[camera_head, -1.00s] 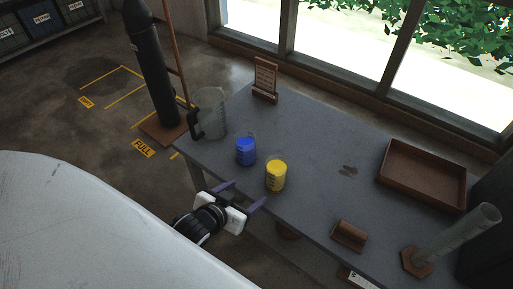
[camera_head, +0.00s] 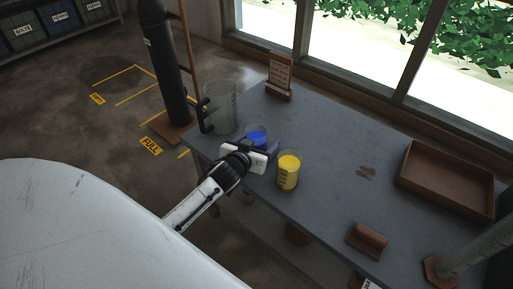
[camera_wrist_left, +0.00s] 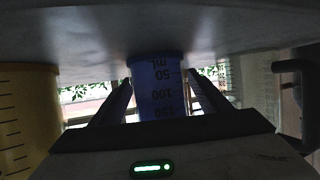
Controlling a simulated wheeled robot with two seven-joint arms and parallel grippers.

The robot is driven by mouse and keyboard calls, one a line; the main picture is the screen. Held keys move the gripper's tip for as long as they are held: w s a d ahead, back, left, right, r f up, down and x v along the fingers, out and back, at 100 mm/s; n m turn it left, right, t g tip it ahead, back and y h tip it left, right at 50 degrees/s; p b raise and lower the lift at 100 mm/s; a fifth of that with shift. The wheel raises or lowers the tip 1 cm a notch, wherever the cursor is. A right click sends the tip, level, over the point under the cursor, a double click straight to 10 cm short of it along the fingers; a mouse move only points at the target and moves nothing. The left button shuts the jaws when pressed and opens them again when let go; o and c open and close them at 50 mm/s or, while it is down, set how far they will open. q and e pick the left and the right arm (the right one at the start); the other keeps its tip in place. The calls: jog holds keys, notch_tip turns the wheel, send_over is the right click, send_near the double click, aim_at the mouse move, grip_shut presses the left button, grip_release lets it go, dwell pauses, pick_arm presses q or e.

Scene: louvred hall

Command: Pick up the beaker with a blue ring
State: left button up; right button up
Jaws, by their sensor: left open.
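The blue beaker (camera_head: 257,133) stands upright near the table's left end, a small clear beaker with a blue body; I cannot make out a separate ring. In the left wrist view the blue beaker (camera_wrist_left: 158,88) appears upside down, with dark volume marks. My left gripper (camera_head: 261,143) is open at the beaker's near side, and its lower part is hidden behind the gripper. In the wrist view the beaker shows between the two fingers of the left gripper (camera_wrist_left: 159,82); contact cannot be told. My right gripper is not in view.
A yellow beaker (camera_head: 288,173) stands close to the right, also in the wrist view (camera_wrist_left: 25,115). A large clear jug (camera_head: 222,108) stands behind left. A sign stand (camera_head: 280,75), brown tray (camera_head: 445,207), wooden block (camera_head: 367,241) and tall cylinder (camera_head: 478,250) share the table (camera_head: 335,140).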

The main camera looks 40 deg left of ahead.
pick_arm(q)
jog(key=shift+w+a+f, duration=0.1)
jog(key=shift+w+f, duration=0.15)
jog(key=shift+w, duration=0.2)
jog(key=shift+r, duration=0.1)
jog(key=c, duration=1.3)
